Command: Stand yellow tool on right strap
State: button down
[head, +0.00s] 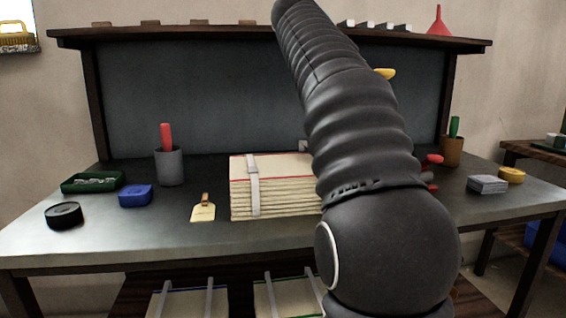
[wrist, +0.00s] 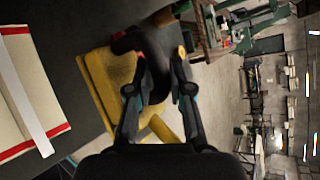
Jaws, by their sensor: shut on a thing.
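The yellow tool (wrist: 103,88) has a yellow body and a dark curved handle. My gripper (wrist: 158,88) is shut on it, with the fingers on either side of the handle in the wrist view. In the head view, a yellow tip (head: 386,73) shows past my arm, well above the tabletop; my arm hides the gripper there. A strapped cream stack with red edging (head: 275,193) lies on the table. Its left strap (head: 253,185) shows; my arm covers its right part and the right strap. The wrist view shows one pale strap (wrist: 24,97), apart from the tool.
On the table (head: 120,235) are a green tray (head: 92,182), a black round tin (head: 64,215), a blue box (head: 136,195), a grey cup (head: 169,167), a tag (head: 203,211), a grey block (head: 487,185) and a brown cup (head: 452,151). The front left is clear.

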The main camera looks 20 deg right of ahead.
jog(key=shift+s, duration=0.45)
jog(key=shift+a+f+m, duration=0.1)
jog(key=shift+f+m, duration=0.1)
jog(key=shift+m, duration=0.1)
jog(key=shift+w+a+f+b, duration=0.65)
jog(key=shift+w+a+f, duration=0.7)
jog(key=shift+f, duration=0.45)
jog(key=shift+w+a+f+b, duration=0.6)
jog(key=shift+w+a+f, duration=0.45)
jog(key=shift+w+f, duration=0.65)
jog(key=shift+w+a+f+b, duration=0.65)
jog(key=shift+w+a+f, duration=0.65)
jog(key=shift+f, duration=0.55)
jog(key=shift+d+f, duration=0.1)
jog(key=c, duration=1.1)
grip_release()
jog(key=shift+f, duration=0.1)
jog(key=shift+o, duration=0.2)
